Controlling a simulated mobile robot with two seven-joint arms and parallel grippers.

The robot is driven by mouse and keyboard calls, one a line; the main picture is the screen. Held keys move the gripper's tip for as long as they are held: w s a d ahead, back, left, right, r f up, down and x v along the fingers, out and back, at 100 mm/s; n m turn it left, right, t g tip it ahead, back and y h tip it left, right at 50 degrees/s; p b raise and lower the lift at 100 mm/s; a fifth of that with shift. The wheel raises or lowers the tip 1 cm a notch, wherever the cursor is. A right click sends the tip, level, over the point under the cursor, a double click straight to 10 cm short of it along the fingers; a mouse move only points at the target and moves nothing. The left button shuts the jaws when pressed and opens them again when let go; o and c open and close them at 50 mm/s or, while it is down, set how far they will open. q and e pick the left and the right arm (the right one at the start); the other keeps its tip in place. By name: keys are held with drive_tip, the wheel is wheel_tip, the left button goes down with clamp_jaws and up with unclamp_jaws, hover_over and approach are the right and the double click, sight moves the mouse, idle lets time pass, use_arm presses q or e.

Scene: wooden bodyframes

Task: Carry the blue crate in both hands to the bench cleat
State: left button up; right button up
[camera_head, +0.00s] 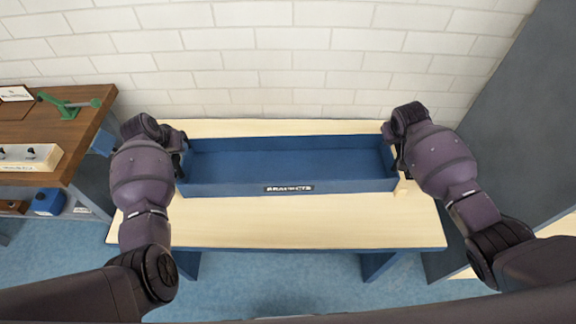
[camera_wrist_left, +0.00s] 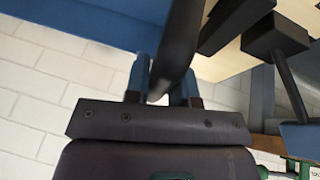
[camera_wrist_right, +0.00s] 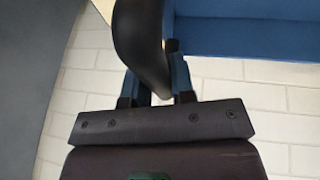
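The long, shallow blue crate (camera_head: 230,188), labelled BRACKETS on its front, is level over the pale wooden bench top (camera_head: 300,232). Whether it rests on the bench or hangs just above it, I cannot tell. My left gripper (camera_head: 180,160) is at its left end; in the left wrist view its fingers (camera_wrist_left: 163,85) close around a dark curved handle (camera_wrist_left: 180,45). My right gripper (camera_head: 396,158) is at its right end; in the right wrist view its fingers (camera_wrist_right: 155,85) close around a similar handle (camera_wrist_right: 140,40). A small pale wooden piece (camera_head: 402,187), possibly the cleat, shows by the crate's front right corner.
A white brick wall (camera_head: 300,60) stands behind the bench. A brown-topped workbench (camera_head: 40,130) with a green tool (camera_head: 68,104) stands at the left. A grey panel (camera_head: 510,130) stands at the right. The bench's front strip is clear, with blue floor before it.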

use_arm(q)
clamp_jaws()
use_arm(e)
clamp_jaws()
use_arm(q)
drive_tip(key=shift+r, duration=0.2)
use_arm(e)
drive_tip(key=shift+r, duration=0.15)
